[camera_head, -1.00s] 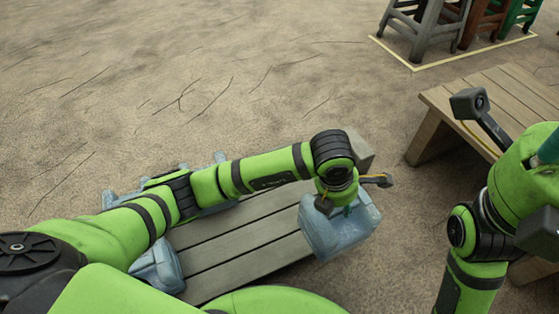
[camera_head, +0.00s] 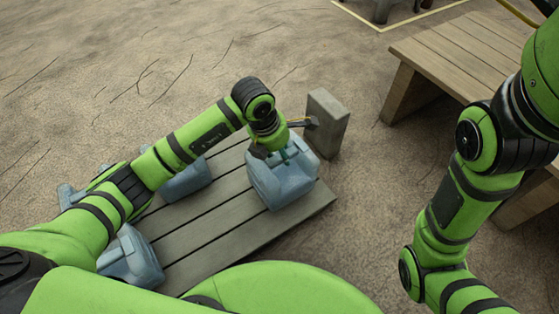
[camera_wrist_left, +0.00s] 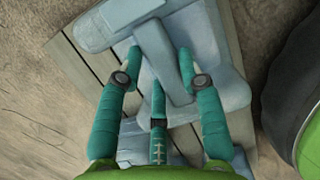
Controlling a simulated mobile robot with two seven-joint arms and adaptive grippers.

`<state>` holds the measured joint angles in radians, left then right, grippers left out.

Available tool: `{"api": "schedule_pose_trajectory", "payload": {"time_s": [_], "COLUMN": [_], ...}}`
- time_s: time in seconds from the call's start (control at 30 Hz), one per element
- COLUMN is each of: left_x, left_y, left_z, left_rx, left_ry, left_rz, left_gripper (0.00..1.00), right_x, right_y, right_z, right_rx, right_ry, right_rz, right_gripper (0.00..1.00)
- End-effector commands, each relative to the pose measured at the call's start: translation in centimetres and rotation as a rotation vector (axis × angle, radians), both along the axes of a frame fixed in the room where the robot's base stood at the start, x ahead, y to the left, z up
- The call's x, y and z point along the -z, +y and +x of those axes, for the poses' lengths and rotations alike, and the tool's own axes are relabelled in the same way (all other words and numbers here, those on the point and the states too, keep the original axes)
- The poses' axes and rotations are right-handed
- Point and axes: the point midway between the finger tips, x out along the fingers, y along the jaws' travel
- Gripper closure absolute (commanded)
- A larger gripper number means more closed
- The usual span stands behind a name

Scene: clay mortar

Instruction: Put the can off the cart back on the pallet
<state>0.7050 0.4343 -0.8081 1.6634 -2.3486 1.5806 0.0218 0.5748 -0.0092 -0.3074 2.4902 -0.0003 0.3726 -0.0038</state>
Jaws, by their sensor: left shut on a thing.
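My left gripper (camera_head: 268,148) is shut on the handle of a pale blue can (camera_head: 284,185). The can is upright over the right end of the slatted wooden pallet (camera_head: 205,227); I cannot tell whether its base touches the boards. In the left wrist view the teal fingers (camera_wrist_left: 160,80) sit around the handle of the can (camera_wrist_left: 205,45), with pallet boards (camera_wrist_left: 75,60) to the left. My right gripper is out of view; only its arm shows. I cannot make out the cart.
More blue cans stand on the pallet's left part, one at the back (camera_head: 187,182) and one in front (camera_head: 131,257), partly behind my arm. A grey block (camera_head: 326,122) stands just beyond the held can. A wooden bench (camera_head: 470,60) is at the right. Sandy ground lies behind.

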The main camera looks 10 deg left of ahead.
Motion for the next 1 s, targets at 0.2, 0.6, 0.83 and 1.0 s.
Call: {"api": "schedule_pose_trajectory", "payload": {"time_s": [0.2, 0.6, 0.83, 1.0], "left_x": [3.0, 3.3, 3.3, 2.8], "left_y": [-0.1, 0.0, 0.0, 0.0], "left_z": [0.1, -0.1, -0.1, -0.1], "left_rx": [-0.001, -0.001, -0.001, -0.001], "left_ry": [-0.003, 0.002, 0.002, 0.003], "left_rz": [-0.004, 0.001, 0.001, 0.001], "left_gripper": [1.00, 0.51, 0.39, 0.39], "right_x": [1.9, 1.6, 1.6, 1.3], "right_y": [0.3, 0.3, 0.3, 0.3], "right_z": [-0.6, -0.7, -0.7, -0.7], "right_rx": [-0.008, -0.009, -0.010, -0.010], "right_ry": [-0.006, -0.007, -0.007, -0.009], "right_rz": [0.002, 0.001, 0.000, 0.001], "right_gripper": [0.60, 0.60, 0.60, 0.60]}}
